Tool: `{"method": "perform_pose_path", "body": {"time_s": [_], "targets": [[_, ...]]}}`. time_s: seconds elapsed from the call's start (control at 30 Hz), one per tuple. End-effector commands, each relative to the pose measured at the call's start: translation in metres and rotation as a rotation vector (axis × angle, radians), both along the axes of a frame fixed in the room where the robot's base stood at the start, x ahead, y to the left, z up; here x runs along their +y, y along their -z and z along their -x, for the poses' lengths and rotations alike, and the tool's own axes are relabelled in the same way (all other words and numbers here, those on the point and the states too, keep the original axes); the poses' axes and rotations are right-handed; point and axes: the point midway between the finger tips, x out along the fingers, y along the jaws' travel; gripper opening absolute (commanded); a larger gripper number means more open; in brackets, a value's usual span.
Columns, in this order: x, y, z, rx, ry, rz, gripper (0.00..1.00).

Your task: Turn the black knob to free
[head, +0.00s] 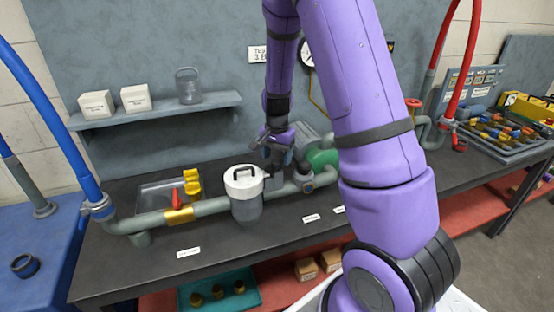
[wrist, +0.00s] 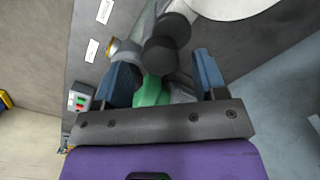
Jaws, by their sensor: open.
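In the wrist view a black, rounded knob (wrist: 160,57) shows between the fingers of my gripper (wrist: 162,62). A second dark rounded part lies just behind it, and I cannot tell whether the two are one piece. The blue fingers stand apart on either side with gaps to the knob, and nothing is gripped. In the head view my gripper (head: 275,174) points down beside the pipe, right of the white-lidded pot (head: 244,184). The knob is not clearly visible there, and its setting cannot be read.
A green motor (head: 323,160) stands just right of my gripper and also shows in the wrist view (wrist: 152,92). The grey pipe (head: 213,206) runs along the dark bench (head: 225,250). A shelf (head: 160,108) holds white boxes and a can. The front bench strip is mostly clear.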

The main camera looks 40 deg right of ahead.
Motion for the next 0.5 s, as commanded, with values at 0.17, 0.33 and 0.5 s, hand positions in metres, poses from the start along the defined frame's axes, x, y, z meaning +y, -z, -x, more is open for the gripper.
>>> {"method": "perform_pose_path", "body": {"time_s": [0.17,0.33,0.5], "targets": [[0.0003,0.0128,0.0002,0.000,-0.001,-0.001,0.65],[0.0003,0.0150,0.0001,-0.001,-0.001,0.000,0.65],[0.0003,0.0148,0.0002,-0.001,-0.001,0.000,0.60]]}}
